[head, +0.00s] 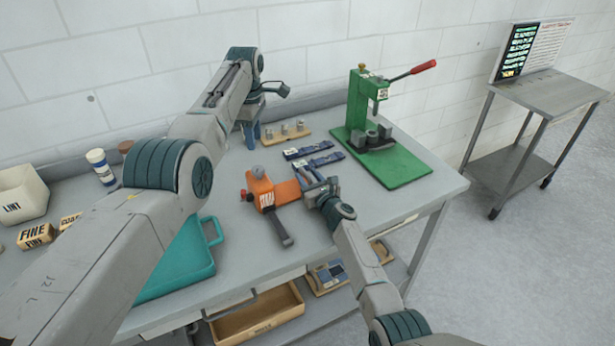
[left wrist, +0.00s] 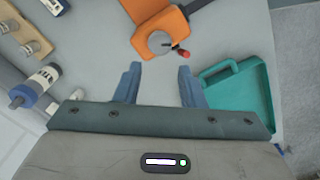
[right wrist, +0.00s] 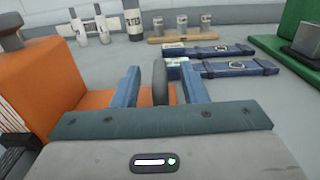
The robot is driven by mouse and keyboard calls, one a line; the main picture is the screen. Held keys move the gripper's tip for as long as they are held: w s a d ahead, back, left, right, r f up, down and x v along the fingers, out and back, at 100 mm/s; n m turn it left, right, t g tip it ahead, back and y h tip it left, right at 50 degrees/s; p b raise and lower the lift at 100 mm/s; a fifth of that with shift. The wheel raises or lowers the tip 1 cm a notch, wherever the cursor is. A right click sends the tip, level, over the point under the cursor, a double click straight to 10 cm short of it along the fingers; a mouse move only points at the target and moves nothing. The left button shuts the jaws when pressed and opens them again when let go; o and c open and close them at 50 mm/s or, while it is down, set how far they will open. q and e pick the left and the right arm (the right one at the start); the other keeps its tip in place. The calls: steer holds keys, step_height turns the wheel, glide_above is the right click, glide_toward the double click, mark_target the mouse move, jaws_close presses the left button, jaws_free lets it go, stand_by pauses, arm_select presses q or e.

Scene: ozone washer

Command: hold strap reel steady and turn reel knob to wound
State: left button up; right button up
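The orange strap reel (head: 262,192) stands on the grey table; it also shows in the left wrist view (left wrist: 152,22). Its round grey knob (left wrist: 160,42) has a small red-tipped part (left wrist: 184,54) beside it. My left gripper (head: 250,132) is open and empty, apart from the reel, with the knob ahead of its fingertips. My right gripper (right wrist: 160,84) is open at the reel's right end, fingers low over the table. A dark grey rounded piece (right wrist: 160,82) shows between its fingers, with gaps on both sides. The reel body fills the left of the right wrist view.
Two blue straps (head: 315,153) lie behind my right gripper. A green press (head: 385,160) with a red lever stands at the right. A teal case (head: 180,265) lies at the front left. Small weights on a wooden block (head: 287,133) stand at the back.

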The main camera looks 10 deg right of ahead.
steer(key=shift+w+a, duration=0.15)
steer(key=shift+w, duration=0.25)
